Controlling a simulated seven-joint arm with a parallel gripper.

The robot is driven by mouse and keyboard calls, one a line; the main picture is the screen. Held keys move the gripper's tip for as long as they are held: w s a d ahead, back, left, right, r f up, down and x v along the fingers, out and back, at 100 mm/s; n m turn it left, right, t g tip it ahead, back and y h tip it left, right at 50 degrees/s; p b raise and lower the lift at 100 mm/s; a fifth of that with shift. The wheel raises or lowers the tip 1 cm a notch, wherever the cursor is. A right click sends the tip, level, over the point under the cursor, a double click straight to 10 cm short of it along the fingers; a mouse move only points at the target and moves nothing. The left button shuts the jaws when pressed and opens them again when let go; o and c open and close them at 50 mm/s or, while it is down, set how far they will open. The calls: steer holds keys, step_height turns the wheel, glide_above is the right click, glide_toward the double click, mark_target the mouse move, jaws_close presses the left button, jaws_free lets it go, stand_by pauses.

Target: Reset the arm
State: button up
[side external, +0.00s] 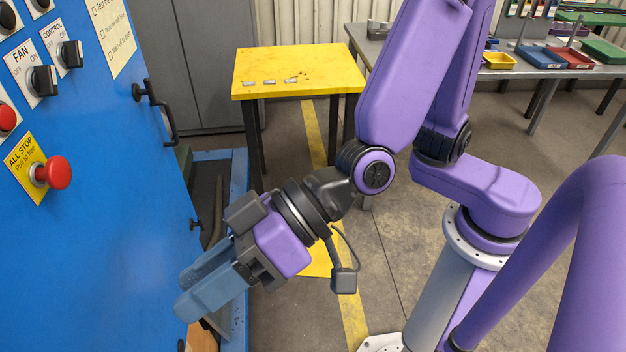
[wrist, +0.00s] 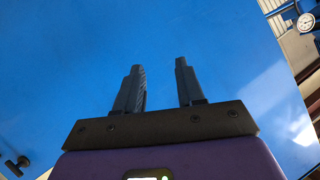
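My gripper (side external: 188,292) hangs at the lower left of the side view, its fingers pointing down and left in front of the blue cabinet (side external: 110,190). In the wrist view my gripper (wrist: 158,66) shows two dark fingers with a clear gap and nothing between them. The blue cabinet face (wrist: 70,60) fills most of the wrist view behind the fingers. I cannot tell how far the fingertips are from it. My purple arm is bent, with the forearm slanting down to the wrist.
The cabinet carries a red stop button (side external: 56,172), a fan switch (side external: 42,80) and a black door handle (side external: 160,112). A yellow table (side external: 300,66) with small metal pieces stands behind. A grey bench (side external: 535,72) with coloured trays is at the back right. A gauge (wrist: 306,22) shows at the wrist view's corner.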

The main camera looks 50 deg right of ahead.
steer(key=s+d+f+n+g+h, duration=0.1)
steer(key=d+h, duration=0.3)
steer(key=d, duration=0.8)
steer(key=s+d+f+n+g+h, duration=0.2)
steer(key=d+f+h, duration=0.1)
steer(key=d, duration=0.9)
steer(key=s+d+f+n+g+h, duration=0.2)
steer(key=d+h, duration=0.3)
steer(key=d, duration=0.7)
steer(key=shift+f, duration=0.2)
steer(key=shift+s+a, duration=0.1)
